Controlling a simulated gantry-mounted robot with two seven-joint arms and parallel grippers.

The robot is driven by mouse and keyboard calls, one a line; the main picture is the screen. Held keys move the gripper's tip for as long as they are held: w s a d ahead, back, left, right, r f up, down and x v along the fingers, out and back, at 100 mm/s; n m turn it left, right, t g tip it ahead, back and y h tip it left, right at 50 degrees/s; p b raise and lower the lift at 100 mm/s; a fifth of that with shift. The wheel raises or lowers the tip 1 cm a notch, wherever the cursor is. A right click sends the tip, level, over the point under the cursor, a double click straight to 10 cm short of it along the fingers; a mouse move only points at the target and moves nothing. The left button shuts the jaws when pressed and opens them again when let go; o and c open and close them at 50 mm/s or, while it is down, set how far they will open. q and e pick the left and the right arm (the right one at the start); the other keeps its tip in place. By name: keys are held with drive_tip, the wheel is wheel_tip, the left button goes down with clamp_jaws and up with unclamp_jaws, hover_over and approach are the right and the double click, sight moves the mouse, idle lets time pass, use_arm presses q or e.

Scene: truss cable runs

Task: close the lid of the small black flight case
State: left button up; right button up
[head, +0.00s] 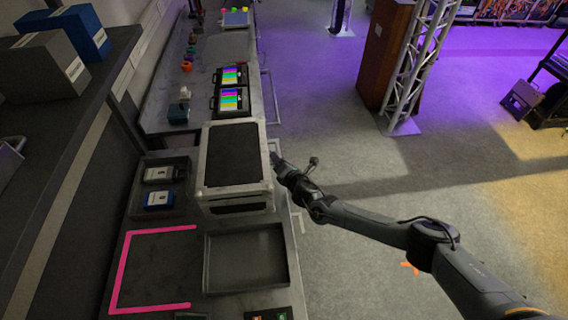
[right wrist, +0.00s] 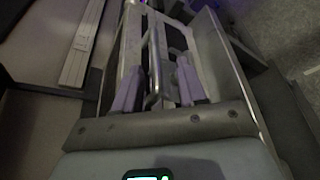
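The small black flight case (head: 232,152) stands on the counter in the middle of the head view. It has a black top panel, silver edges and a dark front face. Its top looks flat and level; I cannot tell from this angle whether the lid is fully down. My right gripper (head: 277,161) is just right of the case, beside its right edge. In the right wrist view my right gripper (right wrist: 157,88) has its two fingers well apart, with pale metal bars between and beyond them. I cannot tell whether it touches the case. My left gripper is not in view.
An empty dark tray (head: 248,258) lies in front of the case, and a pink tape outline (head: 121,270) is to its left. A bin with two labelled items (head: 160,186) is left of the case. Two colour-bar screens (head: 232,100) stand behind. A rail runs along the counter's right edge.

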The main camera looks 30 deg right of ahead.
use_arm(q)
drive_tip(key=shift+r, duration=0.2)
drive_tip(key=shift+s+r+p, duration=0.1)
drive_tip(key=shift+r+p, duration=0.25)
drive_tip(key=shift+p, duration=0.2)
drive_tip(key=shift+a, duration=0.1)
use_arm(e)
drive_tip(key=v, duration=1)
drive_tip(key=shift+s, duration=0.35)
drive_tip(key=shift+r, duration=0.15)
